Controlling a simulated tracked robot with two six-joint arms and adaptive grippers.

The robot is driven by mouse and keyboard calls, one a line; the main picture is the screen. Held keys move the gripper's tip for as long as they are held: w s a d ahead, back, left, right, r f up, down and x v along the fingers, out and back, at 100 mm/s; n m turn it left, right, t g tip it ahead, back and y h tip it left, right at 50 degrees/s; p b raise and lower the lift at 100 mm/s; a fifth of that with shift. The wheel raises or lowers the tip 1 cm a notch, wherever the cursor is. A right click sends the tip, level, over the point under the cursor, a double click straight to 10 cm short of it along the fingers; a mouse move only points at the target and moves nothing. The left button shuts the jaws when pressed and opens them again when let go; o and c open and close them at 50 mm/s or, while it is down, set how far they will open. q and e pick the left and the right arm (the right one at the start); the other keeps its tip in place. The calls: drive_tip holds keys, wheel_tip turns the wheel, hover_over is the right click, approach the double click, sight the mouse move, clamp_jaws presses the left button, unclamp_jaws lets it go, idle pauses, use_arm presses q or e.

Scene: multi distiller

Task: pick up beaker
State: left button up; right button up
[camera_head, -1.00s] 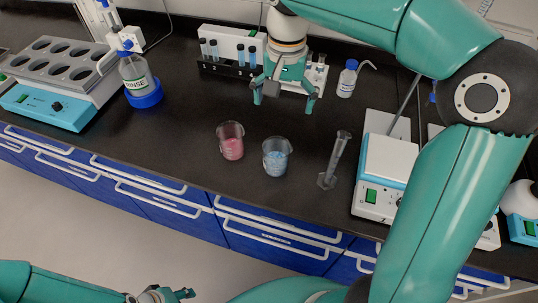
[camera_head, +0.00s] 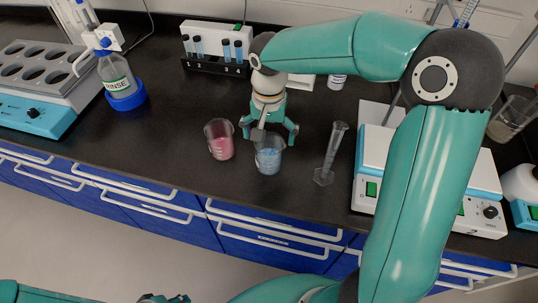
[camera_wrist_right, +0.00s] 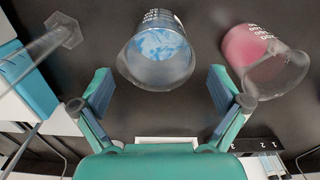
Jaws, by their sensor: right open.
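A clear beaker with blue contents (camera_head: 269,155) stands upright on the black bench. Another beaker with pink contents (camera_head: 220,140) stands just left of it. My right gripper (camera_head: 270,136) is open and low, right behind the blue beaker. In the right wrist view the blue beaker (camera_wrist_right: 158,55) lies ahead, centred between the open fingers of the right gripper (camera_wrist_right: 163,92). The pink beaker (camera_wrist_right: 262,58) is there outside the fingers, to the right. Nothing is held. Only the tip of my left gripper (camera_head: 165,298) shows at the bottom edge, and its jaws are not clear.
A measuring cylinder (camera_head: 333,152) stands close right of the blue beaker, with a white hotplate stirrer (camera_head: 368,190) beyond it. The bench front edge is near.

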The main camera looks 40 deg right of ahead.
sight(269, 151)
drive_tip(key=shift+s+a+f+p, duration=0.15)
drive_tip(key=shift+f+p, duration=0.05)
drive_tip(key=shift+f, duration=1.2)
drive_tip(key=shift+s+a+f+p, duration=0.1)
drive_tip(key=shift+s+f+p, duration=0.1)
drive_tip(key=shift+f, duration=1.2)
drive_tip(key=c, duration=1.4)
drive_tip(key=shift+r, duration=0.15)
wheel_tip(269, 151, up, 20)
